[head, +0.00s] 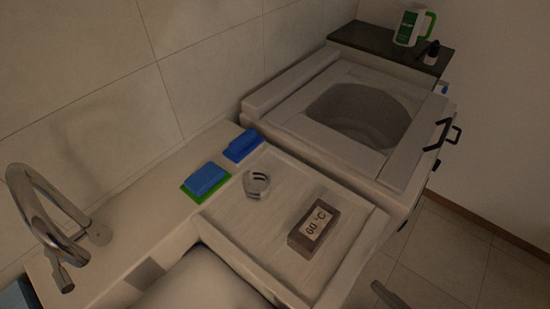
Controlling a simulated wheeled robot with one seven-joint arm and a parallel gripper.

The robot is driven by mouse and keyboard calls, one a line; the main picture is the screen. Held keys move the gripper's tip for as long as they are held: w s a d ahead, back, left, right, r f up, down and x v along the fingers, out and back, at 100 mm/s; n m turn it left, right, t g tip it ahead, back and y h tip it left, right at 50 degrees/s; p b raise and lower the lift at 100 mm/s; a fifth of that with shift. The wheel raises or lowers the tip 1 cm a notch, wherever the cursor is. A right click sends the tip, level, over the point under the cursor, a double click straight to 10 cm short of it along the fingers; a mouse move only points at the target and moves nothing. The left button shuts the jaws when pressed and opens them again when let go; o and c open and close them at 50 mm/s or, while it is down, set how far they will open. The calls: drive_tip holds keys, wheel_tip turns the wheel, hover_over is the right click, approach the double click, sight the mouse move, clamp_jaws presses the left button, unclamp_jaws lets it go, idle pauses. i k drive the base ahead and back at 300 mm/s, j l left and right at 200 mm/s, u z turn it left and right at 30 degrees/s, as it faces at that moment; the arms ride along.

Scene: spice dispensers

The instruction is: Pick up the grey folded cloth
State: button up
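I cannot tell for sure which thing is the grey folded cloth. A small flat grey rectangle (145,272) lies on the pale counter at the lower left, partly bordered by a large pale rounded shape. A thick grey-brown block (299,239) with a white label reading "60 °C" lies on the raised-rim tray (237,231) in the middle. No gripper can be made out. A short grey bar at the bottom edge, right of centre, is cut off, and I cannot tell what it is.
A small clear glass (256,184) is on the tray. Two blue blocks (206,179) (243,146), the nearer on a green piece, lie beside it. A tap (45,215) rises at left. A round-holed unit (300,112) stands behind; a jug (412,27) stands on a dark shelf.

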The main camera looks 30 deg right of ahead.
sight(311, 232)
drive_tip(key=k+j+z, duration=0.15)
drive_tip(key=j, duration=0.25)
drive_tip(key=k+j+z, duration=0.15)
drive_tip(key=j, duration=0.25)
drive_tip(key=j+z, duration=0.15)
drive_tip(key=j, duration=0.2)
drive_tip(key=k+j+z, duration=0.15)
drive_tip(key=k+j, duration=0.1)
drive_tip(key=j, duration=0.1)
